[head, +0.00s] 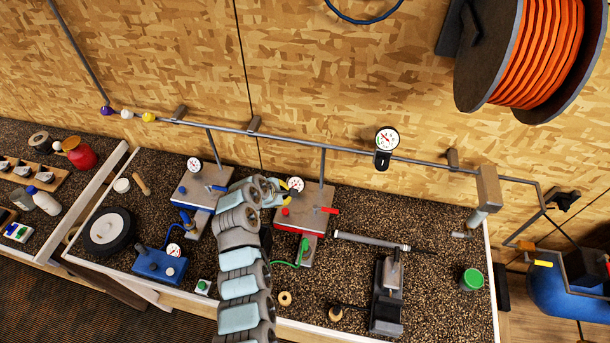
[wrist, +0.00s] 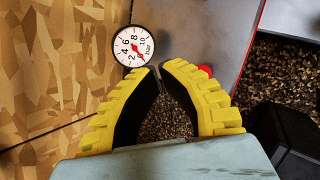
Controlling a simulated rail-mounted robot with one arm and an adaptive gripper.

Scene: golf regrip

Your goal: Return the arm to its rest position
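My arm reaches up from the bottom middle of the head view. My gripper (head: 284,190) is at the back of the bench, by the left edge of the plate of the red-based fixture (head: 305,208). In the wrist view my gripper (wrist: 159,70) has two yellow ridged fingers with black inner faces. They bow outward and their tips come close together. Nothing is seen held between them; speckled bench top shows in the gap. A dial gauge (wrist: 134,46) is just beyond the left fingertip, and a red knob (wrist: 205,71) is partly behind the right finger.
A blue-based fixture (head: 200,187) and a blue box (head: 160,265) stand left of my arm. A grey shaft (head: 370,240), a black clamp stand (head: 387,295) and a green-topped can (head: 471,279) are to the right. A pipe (head: 345,149) runs along the back wall.

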